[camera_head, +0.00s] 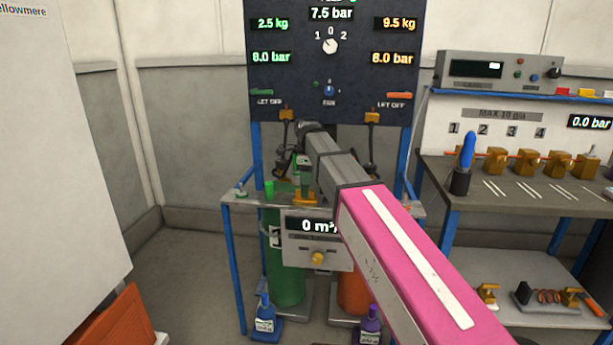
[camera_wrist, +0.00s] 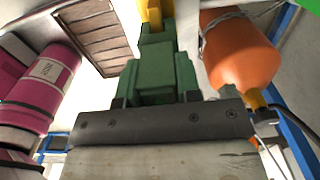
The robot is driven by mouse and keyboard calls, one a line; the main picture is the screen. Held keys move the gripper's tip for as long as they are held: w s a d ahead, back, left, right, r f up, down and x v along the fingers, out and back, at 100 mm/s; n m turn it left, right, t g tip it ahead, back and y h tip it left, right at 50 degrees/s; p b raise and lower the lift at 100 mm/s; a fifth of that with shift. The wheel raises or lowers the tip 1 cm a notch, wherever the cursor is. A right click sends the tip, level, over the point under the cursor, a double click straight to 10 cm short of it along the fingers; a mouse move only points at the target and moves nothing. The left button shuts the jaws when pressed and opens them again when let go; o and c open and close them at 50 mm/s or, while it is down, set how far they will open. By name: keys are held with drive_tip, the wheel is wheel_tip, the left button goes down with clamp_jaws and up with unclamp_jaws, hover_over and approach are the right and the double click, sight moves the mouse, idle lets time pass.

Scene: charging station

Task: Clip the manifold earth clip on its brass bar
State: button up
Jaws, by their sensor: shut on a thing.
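My gripper (camera_wrist: 155,98) is shut on a green blocky thing (camera_wrist: 160,72), which looks like the earth clip; its dark finger ends show on either side of it. A yellow, brass-like piece (camera_wrist: 152,14) stands at the far end of the green body; I cannot tell whether it is part of the clip or the bar. In the head view my arm reaches to the frame's bench, and a green thing (camera_head: 303,176) shows below my dark wrist, just above a brass-coloured piece (camera_head: 305,198). My fingers are too small to make out there. Whether clip and brass touch is unclear.
The blue frame's dark panel (camera_head: 330,75) rises behind my arm. Green (camera_head: 284,270) and orange (camera_head: 357,290) cylinders stand below. A small green piece (camera_head: 269,188) is on the bench's left. A workbench (camera_head: 540,195) with brass blocks stands right.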

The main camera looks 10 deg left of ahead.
drive_tip(key=shift+f, duration=0.3)
drive_tip(key=o, duration=1)
drive_tip(key=shift+r, duration=0.1)
wheel_tip(320, 180, up, 11)
drive_tip(key=shift+f, duration=0.15)
